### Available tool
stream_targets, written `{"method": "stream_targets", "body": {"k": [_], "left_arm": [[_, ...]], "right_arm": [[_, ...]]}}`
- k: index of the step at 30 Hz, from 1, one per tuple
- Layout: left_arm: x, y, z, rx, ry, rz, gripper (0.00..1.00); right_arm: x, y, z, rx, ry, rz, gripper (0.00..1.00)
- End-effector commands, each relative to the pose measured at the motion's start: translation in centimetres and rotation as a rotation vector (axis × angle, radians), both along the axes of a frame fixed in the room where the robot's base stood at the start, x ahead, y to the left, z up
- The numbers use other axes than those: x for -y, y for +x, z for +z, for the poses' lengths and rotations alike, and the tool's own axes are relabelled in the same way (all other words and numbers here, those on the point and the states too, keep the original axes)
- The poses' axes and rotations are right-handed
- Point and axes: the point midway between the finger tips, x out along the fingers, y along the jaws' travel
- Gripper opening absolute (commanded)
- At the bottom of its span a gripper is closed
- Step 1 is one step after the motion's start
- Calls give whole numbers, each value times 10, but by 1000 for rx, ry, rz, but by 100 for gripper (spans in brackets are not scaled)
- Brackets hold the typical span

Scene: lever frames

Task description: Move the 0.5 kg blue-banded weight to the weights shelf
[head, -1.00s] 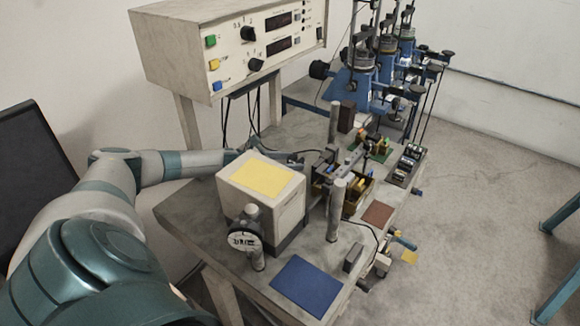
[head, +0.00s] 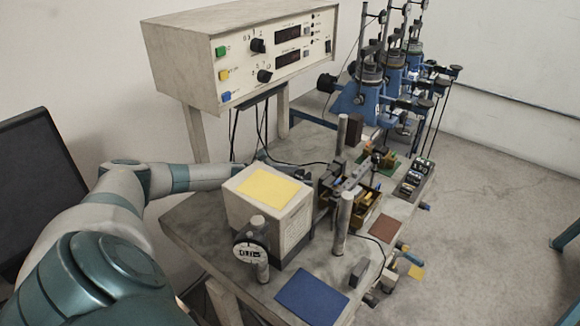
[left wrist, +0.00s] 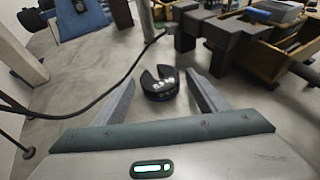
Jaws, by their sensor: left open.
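A dark, round slotted weight (left wrist: 158,83) with pale markings lies on the grey bench in the left wrist view. In the head view my left arm reaches behind the white box, which hides much of the hand. A dark rack with several small pieces (head: 414,178) stands at the bench's right edge; I cannot tell if it is the weights shelf. My right gripper is not in view.
The white box with a yellow top (head: 269,209), a round dial gauge (head: 250,252) and a metal post (head: 343,224) crowd the front. A black cable (left wrist: 75,113) runs left of the gripper. A wooden tray (left wrist: 262,58) and dark blocks (left wrist: 228,45) stand to the right.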

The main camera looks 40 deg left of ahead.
Motion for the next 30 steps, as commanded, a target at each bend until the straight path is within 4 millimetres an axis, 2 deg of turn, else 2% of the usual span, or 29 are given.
{"method": "stream_targets", "body": {"k": [3,8,21,30], "left_arm": [[0,0,4,0,1,0,66],[-4,-10,3,-2,1,0,66],[-16,-51,20,-3,1,0,66],[-23,-71,29,-3,1,2,66]], "right_arm": [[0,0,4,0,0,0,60],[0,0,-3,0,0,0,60],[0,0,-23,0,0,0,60],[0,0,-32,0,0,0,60]]}}
